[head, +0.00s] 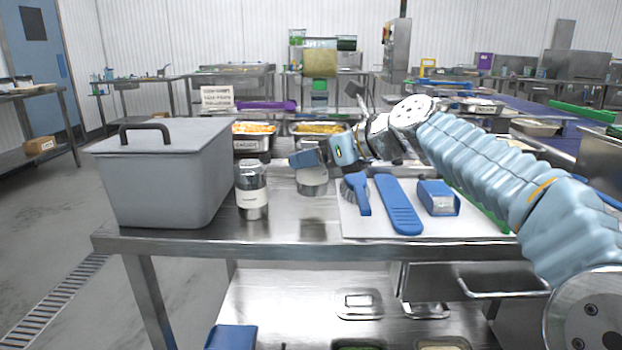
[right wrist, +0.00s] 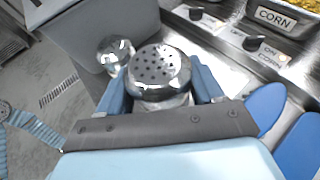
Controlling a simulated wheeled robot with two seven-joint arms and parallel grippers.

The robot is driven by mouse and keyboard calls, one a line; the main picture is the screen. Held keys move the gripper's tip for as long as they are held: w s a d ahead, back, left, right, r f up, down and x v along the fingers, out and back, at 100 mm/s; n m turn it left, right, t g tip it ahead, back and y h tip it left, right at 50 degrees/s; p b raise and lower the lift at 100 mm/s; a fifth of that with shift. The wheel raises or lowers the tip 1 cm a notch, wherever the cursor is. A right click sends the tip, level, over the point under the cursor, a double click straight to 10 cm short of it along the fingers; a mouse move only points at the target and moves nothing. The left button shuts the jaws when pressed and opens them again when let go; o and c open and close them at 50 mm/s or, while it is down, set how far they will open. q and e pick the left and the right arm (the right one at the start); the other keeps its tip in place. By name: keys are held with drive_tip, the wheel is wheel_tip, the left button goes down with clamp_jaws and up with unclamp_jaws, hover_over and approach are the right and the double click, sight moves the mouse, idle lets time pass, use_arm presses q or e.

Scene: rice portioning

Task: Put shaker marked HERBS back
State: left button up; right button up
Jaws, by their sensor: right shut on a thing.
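My right gripper (head: 322,157) is over the steel table, shut on a metal shaker (head: 312,182). In the right wrist view the shaker's perforated lid (right wrist: 160,68) sits between the two blue fingers of the right gripper (right wrist: 160,88). The held shaker looks upright, close to the tabletop; I cannot tell if it touches. Its label is hidden. A second shaker (head: 251,190) stands on the table left of it, beside the grey bin; its label is too small to read. It also shows in the right wrist view (right wrist: 115,53). My left gripper is out of view.
A lidded grey bin (head: 165,180) stands at the table's left. A white board (head: 355,225) with a blue brush (head: 356,190), a blue flat tool (head: 398,205) and a blue block-like tool (head: 438,197) lies to the right. Food pans (head: 252,144) stand behind.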

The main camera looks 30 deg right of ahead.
sight(312, 175)
drive_tip(key=shift+w+f, duration=0.35)
drive_tip(key=shift+f, duration=0.15)
drive_tip(key=shift+w+f+b, duration=0.15)
drive_tip(key=shift+f+b, duration=0.55)
drive_tip(key=shift+f, duration=0.95)
drive_tip(key=shift+f, duration=0.2)
drive_tip(key=o, duration=1.1)
